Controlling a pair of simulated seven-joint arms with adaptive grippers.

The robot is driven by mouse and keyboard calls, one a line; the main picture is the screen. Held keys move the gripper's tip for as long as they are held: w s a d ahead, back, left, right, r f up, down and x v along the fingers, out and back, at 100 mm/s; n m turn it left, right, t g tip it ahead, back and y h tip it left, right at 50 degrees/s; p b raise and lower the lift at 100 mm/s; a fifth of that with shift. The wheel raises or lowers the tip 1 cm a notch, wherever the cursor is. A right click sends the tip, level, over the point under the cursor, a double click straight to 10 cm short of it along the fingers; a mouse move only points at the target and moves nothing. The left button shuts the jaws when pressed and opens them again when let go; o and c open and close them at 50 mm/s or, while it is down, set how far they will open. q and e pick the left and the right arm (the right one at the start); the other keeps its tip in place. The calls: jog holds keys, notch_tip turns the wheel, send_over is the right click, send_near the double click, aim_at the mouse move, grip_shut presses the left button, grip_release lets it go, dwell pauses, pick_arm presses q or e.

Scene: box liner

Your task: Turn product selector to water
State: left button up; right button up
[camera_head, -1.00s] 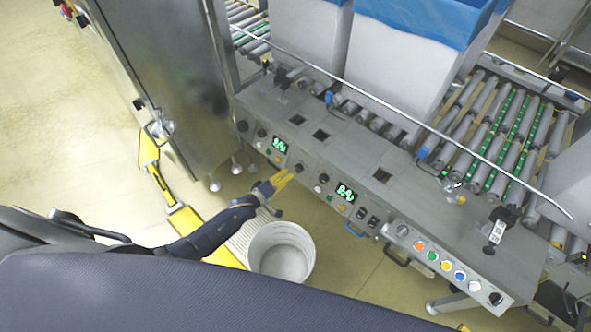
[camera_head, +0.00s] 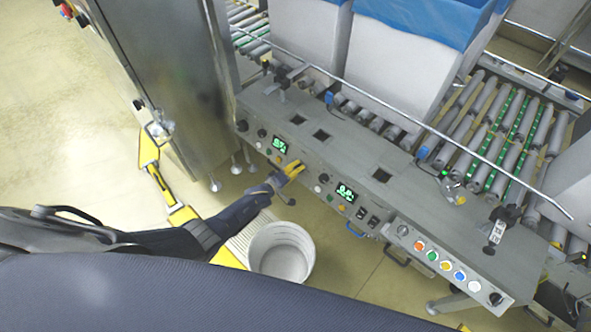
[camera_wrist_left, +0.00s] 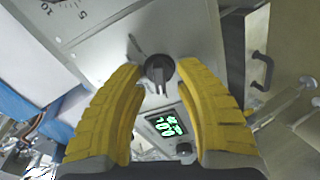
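The grey control panel (camera_head: 340,205) runs along the front of the machine. A black selector knob (camera_wrist_left: 159,69) with a raised grip bar sits on the panel between my left gripper's yellow fingertips in the left wrist view. My left gripper (camera_head: 294,169) is open, with one finger on each side of the knob. I cannot tell whether the fingertips touch it. In the head view the gripper covers this knob. I cannot read its markings. My right gripper is not in view.
Green displays (camera_head: 346,193), another black knob (camera_head: 324,178) and coloured buttons (camera_head: 446,265) line the panel. A white bucket (camera_head: 281,250) stands on the floor below. A roller conveyor (camera_head: 490,140) and blue-lined boxes (camera_head: 390,65) lie behind.

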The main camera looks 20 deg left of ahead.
pick_arm(q)
jog(key=shift+o, duration=0.4)
grip_shut()
